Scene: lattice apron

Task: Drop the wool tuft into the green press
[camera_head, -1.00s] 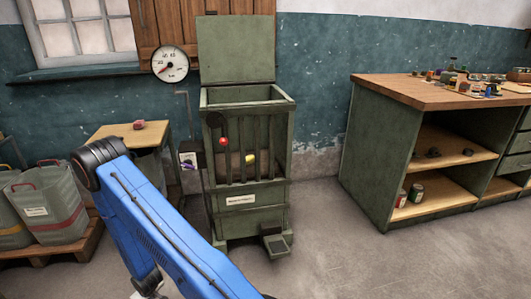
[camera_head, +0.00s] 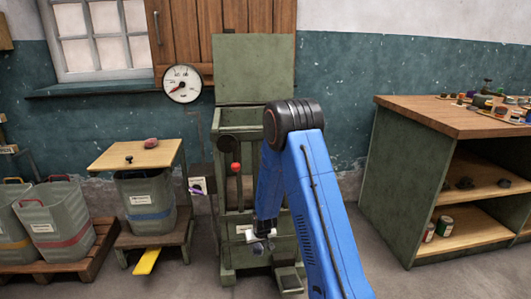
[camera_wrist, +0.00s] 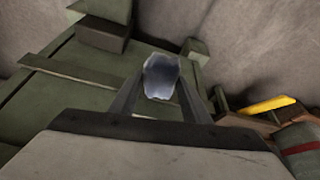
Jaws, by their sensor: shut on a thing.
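The green press (camera_head: 228,258) stands against the wall with its lid (camera_head: 254,68) raised and its slatted upper box open at the top. My gripper (camera_head: 261,236) hangs in front of the press's lower front, well below the box's rim. It is shut on a pale grey-blue wool tuft (camera_wrist: 161,77), which shows between the two fingertips in the wrist view. In the head view the tuft is small and dark, hard to make out. The press's green body (camera_wrist: 70,85) fills the left of the wrist view. My blue arm hides the right side of the press.
A small wooden table (camera_head: 137,154) with a pink lump (camera_head: 150,142) stands left of the press, a grey bin (camera_head: 146,200) beneath it. A yellow pedal (camera_head: 146,262) juts out there. A press pedal (camera_head: 289,280) sits low right. A workbench (camera_head: 410,185) stands right.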

